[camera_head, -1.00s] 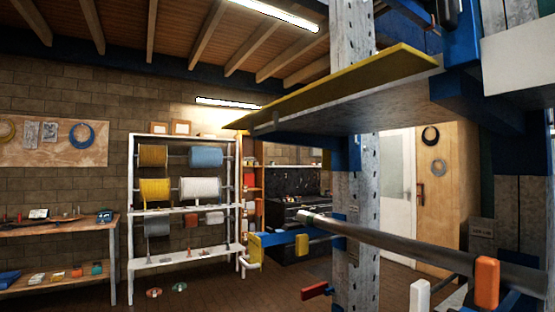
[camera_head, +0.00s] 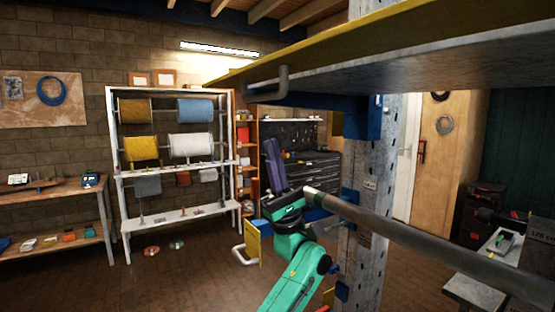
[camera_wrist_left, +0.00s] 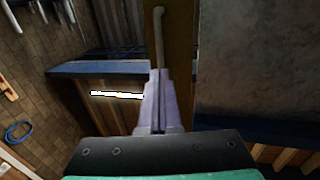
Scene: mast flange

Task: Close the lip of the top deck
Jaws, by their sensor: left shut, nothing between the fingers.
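The top deck (camera_head: 430,78) hangs overhead across the upper right, its grey underside showing. Its yellow lip (camera_head: 345,42) runs along the edge, with a grey bent handle (camera_head: 283,84) below its left part. The lip's exact angle is hard to tell. My left gripper (camera_head: 270,146), on a green arm, points up below the handle, its purple fingers shut and empty. In the left wrist view, the fingers (camera_wrist_left: 159,74) point at the handle (camera_wrist_left: 160,38), which lies on the dark yellow lip (camera_wrist_left: 182,30). Contact with the handle cannot be told. My right gripper is out of view.
A grey pipe (camera_head: 420,240) crosses below the deck, close right of my left arm. A perforated mast post (camera_head: 366,215) stands behind it. A blue bracket (camera_head: 360,118) sits under the deck. A white spool rack (camera_head: 118,190) stands back left; floor before it is mostly clear.

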